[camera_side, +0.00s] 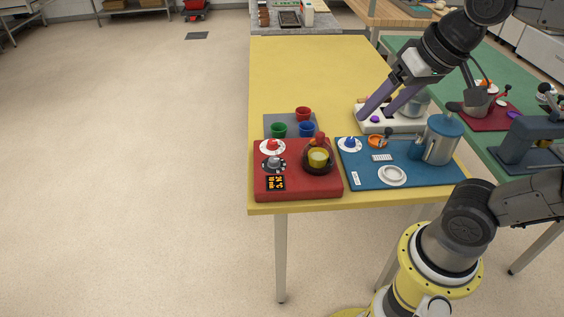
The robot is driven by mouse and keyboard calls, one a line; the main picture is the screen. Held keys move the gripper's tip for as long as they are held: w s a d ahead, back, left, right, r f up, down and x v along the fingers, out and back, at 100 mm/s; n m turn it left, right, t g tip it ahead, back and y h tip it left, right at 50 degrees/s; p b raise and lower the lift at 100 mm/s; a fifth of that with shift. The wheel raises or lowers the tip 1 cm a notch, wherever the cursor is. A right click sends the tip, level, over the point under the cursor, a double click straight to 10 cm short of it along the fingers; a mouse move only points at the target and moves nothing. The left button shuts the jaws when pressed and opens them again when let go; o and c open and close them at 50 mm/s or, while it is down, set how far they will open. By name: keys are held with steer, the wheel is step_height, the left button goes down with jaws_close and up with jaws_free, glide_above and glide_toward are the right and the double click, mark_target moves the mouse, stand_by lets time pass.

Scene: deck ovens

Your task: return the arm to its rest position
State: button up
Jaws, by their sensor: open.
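My gripper (377,116) is at the end of my arm, which reaches in from the upper right. Its two long purple-grey fingers point down and to the left and stand apart, with nothing seen between them. The fingertips are over or just in front of a white block (370,126) with small coloured parts on the yellow table (300,75). I cannot tell whether they touch it. The fingers hide part of the white block.
A red block (325,186) with a dark round pan lies at the table's front left. Red, green (279,129) and blue cups stand behind it. A blue mat (430,177) carries a blue-grey canister (442,140). The table's far part is clear. A green table (490,75) stands right.

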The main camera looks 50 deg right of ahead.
steer(key=s+f+n, duration=0.4)
steer(key=f, duration=0.1)
